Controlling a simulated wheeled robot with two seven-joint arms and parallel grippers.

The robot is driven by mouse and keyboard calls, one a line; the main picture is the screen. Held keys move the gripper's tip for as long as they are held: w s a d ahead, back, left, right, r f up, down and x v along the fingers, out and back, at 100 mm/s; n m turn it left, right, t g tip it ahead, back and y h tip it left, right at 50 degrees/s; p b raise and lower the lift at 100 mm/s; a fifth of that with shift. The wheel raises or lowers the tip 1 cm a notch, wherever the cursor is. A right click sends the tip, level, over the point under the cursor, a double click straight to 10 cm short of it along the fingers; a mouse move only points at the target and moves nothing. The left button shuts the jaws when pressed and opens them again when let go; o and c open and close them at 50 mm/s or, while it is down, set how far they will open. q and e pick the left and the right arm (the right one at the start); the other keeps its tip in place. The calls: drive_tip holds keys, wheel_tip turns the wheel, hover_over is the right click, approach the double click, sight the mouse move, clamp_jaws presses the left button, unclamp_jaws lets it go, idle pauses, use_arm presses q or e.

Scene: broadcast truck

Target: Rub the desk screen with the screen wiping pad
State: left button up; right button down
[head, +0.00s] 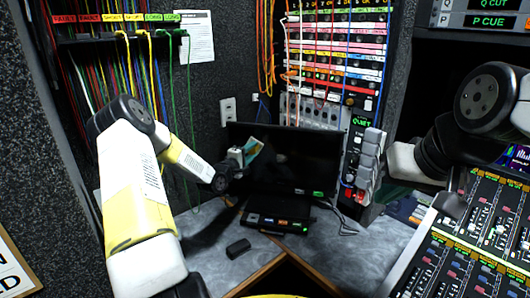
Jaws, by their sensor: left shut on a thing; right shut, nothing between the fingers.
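The desk screen (305,160) is a dark, switched-off-looking monitor standing at the back of the desk, with small lit labels along its lower edge. My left gripper (240,158) is at the screen's left part, shut on the screen wiping pad (254,149), a small pale and teal piece. The pad is in front of the screen face; I cannot tell whether it touches.
A low button panel (275,221) sits before the screen, with a small black box (238,249) nearer. A mixing console (470,245) fills the lower right. Cables hang from the patch panel (335,60) and left wall.

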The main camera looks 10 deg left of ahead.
use_arm(q)
drive_tip(key=shift+w+a+r, duration=0.1)
drive_tip(key=shift+a, duration=0.15)
drive_tip(key=s, duration=0.6)
idle(0.3)
drive_tip(key=shift+s+a, duration=0.1)
drive_tip(key=s, duration=0.2)
drive_tip(key=shift+s+f, duration=0.2)
drive_tip(key=shift+s, duration=0.15)
drive_tip(key=shift+w+a, duration=0.2)
idle(0.5)
